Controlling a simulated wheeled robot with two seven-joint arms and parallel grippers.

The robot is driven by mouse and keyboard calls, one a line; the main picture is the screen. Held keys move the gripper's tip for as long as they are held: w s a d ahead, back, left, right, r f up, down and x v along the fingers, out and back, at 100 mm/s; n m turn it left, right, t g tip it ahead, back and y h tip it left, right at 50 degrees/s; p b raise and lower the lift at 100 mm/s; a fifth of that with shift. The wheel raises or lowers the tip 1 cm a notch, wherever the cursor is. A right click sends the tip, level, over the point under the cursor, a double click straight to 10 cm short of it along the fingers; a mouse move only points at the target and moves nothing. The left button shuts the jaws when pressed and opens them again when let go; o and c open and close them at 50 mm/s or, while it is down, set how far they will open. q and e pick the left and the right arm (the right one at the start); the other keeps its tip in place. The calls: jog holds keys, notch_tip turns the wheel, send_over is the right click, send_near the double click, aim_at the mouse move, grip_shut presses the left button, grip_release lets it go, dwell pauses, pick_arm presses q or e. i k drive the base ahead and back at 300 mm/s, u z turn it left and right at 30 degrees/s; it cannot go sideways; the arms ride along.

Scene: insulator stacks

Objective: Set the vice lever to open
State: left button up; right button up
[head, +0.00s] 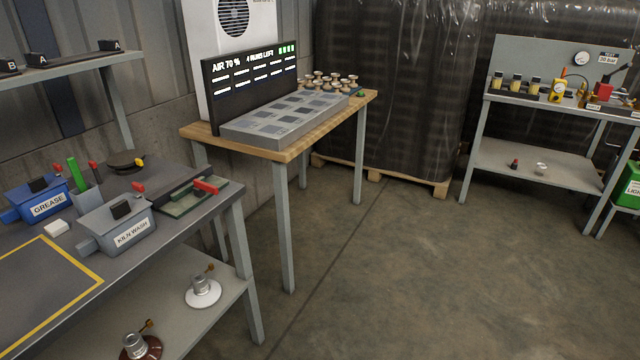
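No thing in the head view is clearly labelled as the vice. A red lever (206,187) sits on a low grey-green fixture (190,203) at the right end of the left workbench; this may be the vice, but I cannot tell for sure. The lever lies roughly level, pointing to the lower right. I cannot tell whether that is its open or shut position. Neither of my grippers is in view.
The left workbench (187,238) also bears a KILN WASH box (118,230), a blue GREASE box (38,203) and a dark round plate (125,160). A wooden-topped table (272,153) stands beyond. A right bench (540,165) holds several gauges and bottles. Floor (400,270) between is clear.

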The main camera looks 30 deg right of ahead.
aim_at(200, 189)
jog(key=i, duration=1)
jog(key=z, duration=0.5)
jog(key=k, duration=0.5)
jog(key=u, duration=0.8)
jog(key=i, duration=0.7)
jog(key=z, duration=0.55)
